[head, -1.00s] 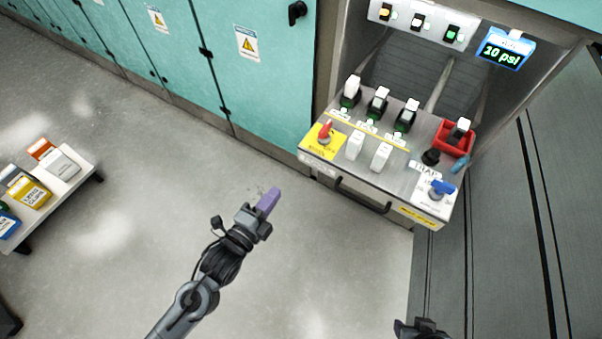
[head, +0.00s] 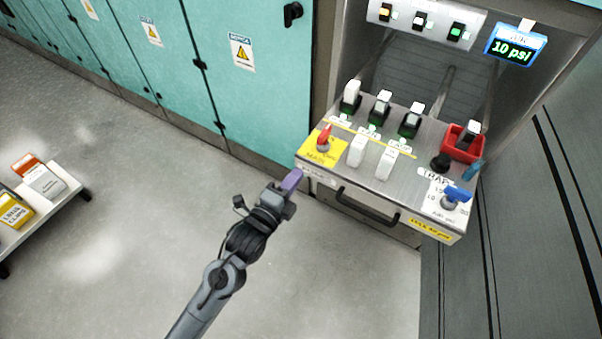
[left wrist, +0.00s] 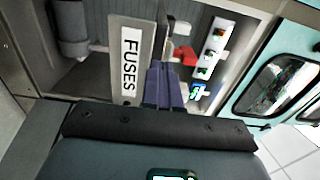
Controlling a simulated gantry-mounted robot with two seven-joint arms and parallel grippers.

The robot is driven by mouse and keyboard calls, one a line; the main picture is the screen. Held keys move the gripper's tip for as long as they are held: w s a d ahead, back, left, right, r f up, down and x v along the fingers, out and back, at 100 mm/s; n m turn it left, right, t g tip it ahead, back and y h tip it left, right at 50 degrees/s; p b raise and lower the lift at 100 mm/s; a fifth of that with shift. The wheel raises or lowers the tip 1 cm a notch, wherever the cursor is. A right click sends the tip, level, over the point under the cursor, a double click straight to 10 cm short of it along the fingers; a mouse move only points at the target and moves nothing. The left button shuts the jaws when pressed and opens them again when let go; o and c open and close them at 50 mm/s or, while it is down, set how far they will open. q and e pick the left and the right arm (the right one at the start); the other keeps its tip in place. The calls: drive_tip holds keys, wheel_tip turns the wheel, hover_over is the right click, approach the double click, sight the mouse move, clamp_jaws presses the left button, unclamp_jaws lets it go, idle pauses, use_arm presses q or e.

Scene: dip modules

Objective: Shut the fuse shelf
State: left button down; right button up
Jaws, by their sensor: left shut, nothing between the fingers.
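The fuse shelf (head: 400,165) is a grey metal shelf standing out of the cabinet at the right of the head view, with a dark bar handle (head: 367,206) on its front. In the left wrist view a grey plate with a white FUSES label (left wrist: 130,62) stands just left of my fingers. My left gripper (head: 292,181) is shut and empty, its purple fingertips close to the shelf's front left corner. It also shows in the left wrist view (left wrist: 165,80). I cannot tell whether the fingertips touch the shelf. My right gripper is out of view.
The shelf carries a red knob (head: 323,138), white fuse-like blocks, a red tray (head: 461,144) and a blue valve (head: 455,195). A display (head: 514,46) reads 10 psi. Teal cabinets (head: 240,100) line the back. A low table (head: 60,196) stands at left. The floor in front is clear.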

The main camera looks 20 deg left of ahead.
sight(307, 161)
use_arm(q)
drive_tip(key=b+x, duration=0.1)
drive_tip(key=x, duration=0.2)
drive_tip(key=shift+f, duration=0.1)
drive_tip(key=shift+w+b, duration=0.2)
drive_tip(key=shift+b, duration=0.1)
